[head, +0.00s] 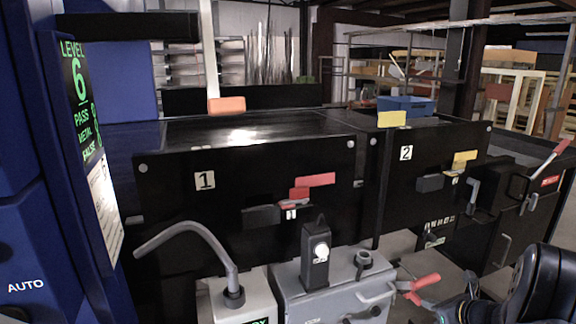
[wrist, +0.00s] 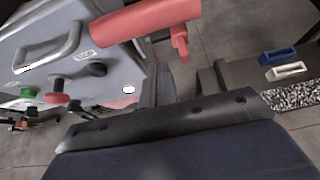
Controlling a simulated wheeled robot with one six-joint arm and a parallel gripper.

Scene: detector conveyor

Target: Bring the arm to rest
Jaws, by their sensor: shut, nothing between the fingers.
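My arm (head: 538,285) is dark and shows at the lower right of the head view, cut off by the frame edge. My gripper (head: 452,303) is at the bottom edge there, just right of a red lever handle (head: 423,281). It is shut and empty. A small gap seems to lie between it and the handle; contact is hard to judge. The wrist view shows a large red handle (wrist: 145,20) close to the camera, in front of a grey cabinet (wrist: 35,50). The fingertips cannot be made out clearly in the wrist view.
The grey box (head: 300,295) with the lever stands before a black conveyor (head: 270,180) marked 1 and 2. A bent grey pipe (head: 215,243) rises left. A black unit with a red-tipped lever (head: 548,160) stands right. A blue cabinet (head: 25,200) fills the left edge.

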